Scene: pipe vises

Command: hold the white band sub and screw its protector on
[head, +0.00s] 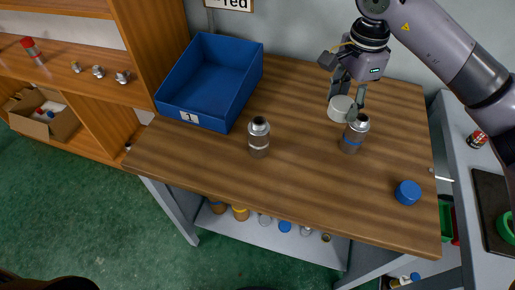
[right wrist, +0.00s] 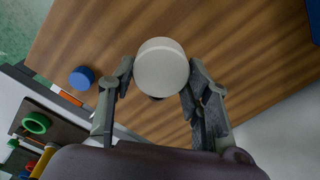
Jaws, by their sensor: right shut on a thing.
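The white band sub (head: 259,138) is a grey metal cylinder with a pale ring, standing upright on the wooden bench right of the blue bin. The white protector (head: 340,108) is a round cap between the fingers of my right gripper (head: 347,98). In the right wrist view the protector (right wrist: 161,68) fills the gap between both fingertips, so the gripper is shut on it. I cannot tell whether it touches the bench. A blue band sub (head: 353,135) stands upright just in front of that gripper. My left gripper is not in view.
A blue bin (head: 191,103) marked 1 stands at the back left of the bench (head: 300,192). A blue protector (head: 407,192) lies near the right edge. The bench front is clear. Shelves with small fittings (head: 98,71) are at left.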

